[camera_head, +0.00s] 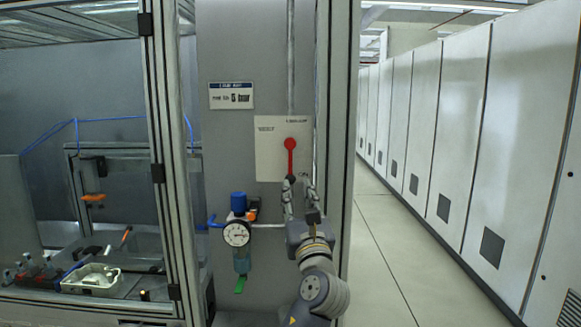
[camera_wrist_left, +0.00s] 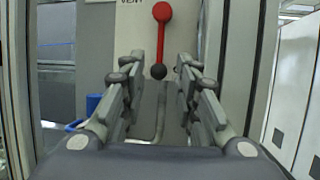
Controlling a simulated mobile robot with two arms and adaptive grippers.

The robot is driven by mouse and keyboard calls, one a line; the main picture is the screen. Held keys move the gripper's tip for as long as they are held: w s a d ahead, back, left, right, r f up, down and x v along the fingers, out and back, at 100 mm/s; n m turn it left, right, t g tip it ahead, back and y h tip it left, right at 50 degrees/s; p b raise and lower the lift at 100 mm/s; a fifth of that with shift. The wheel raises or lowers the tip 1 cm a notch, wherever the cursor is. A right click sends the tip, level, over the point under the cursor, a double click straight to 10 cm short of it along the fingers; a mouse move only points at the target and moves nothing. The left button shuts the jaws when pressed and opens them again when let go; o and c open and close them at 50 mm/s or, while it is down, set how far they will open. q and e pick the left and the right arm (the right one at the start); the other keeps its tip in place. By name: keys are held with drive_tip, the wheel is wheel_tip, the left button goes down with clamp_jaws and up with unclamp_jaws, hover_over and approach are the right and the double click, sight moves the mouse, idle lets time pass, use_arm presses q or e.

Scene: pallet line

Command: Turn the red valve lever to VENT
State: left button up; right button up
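The red valve lever (camera_head: 290,158) hangs straight down from its round red hub on a pale plate (camera_head: 268,160) and ends in a dark knob. In the left wrist view the lever (camera_wrist_left: 161,38) shows whole, with its black knob (camera_wrist_left: 158,72) between the fingertips. My right gripper is not in view.
A pressure gauge (camera_head: 237,233) with a blue-capped regulator (camera_head: 238,202) and a pipe sits left of my gripper. A framed cell with a white tray (camera_head: 92,279) is at left. A frame post stands close on the right, with a clear aisle (camera_head: 385,250) beyond.

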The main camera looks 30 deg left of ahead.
sight(291, 170)
use_arm(q)
drive_tip(key=p+x, duration=0.2)
drive_tip(key=x, duration=0.7)
drive_tip(key=shift+f, duration=0.1)
drive_tip(key=shift+w+a+p, duration=0.3)
drive_tip(key=shift+w+a, duration=0.2)
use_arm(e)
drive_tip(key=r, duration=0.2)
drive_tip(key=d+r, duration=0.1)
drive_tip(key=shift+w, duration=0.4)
use_arm(q)
drive_tip(key=shift+c, duration=0.6)
clamp_jaws()
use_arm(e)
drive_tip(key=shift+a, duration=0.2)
